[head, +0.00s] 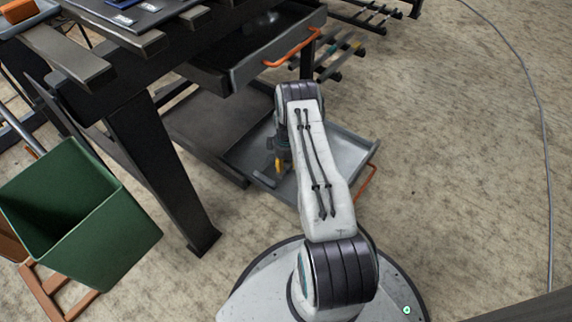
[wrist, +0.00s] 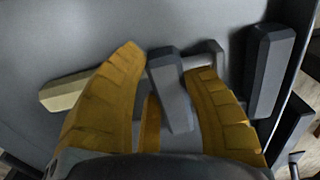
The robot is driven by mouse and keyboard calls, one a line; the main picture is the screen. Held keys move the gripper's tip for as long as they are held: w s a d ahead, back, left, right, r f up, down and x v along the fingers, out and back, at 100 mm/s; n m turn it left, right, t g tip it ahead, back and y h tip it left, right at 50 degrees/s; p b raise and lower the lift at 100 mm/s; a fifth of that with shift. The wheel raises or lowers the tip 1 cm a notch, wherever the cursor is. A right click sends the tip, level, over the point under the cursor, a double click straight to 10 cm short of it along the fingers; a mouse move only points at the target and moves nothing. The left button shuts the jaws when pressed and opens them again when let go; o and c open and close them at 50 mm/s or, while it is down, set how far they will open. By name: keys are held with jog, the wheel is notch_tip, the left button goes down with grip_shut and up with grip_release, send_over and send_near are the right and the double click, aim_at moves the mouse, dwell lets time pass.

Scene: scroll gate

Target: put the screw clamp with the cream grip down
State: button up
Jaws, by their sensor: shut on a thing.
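The screw clamp shows in the wrist view, with its cream grip (wrist: 66,92) to the left of my yellow fingers. A grey block-like part of the clamp (wrist: 172,92) lies between the fingers. My gripper (wrist: 170,75) is shut on the clamp, over the grey floor of a low drawer (wrist: 205,18). In the head view my gripper (head: 279,165) is low inside this pulled-out drawer (head: 352,146), largely hidden by my arm. I cannot tell whether the clamp touches the drawer floor.
A dark grey block (wrist: 270,72) is right of the fingers, near the drawer's edge. The drawer has an orange handle (head: 367,184). An upper drawer (head: 270,58) also stands open. A green bin (head: 75,215) stands left, beyond a dark bench leg (head: 172,175). Carpet at right is mostly clear.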

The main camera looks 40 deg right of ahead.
aim_at(286, 163)
jog(key=o, duration=1.2)
jog(key=shift+r+p, duration=1.6)
jog(key=shift+r, duration=2.2)
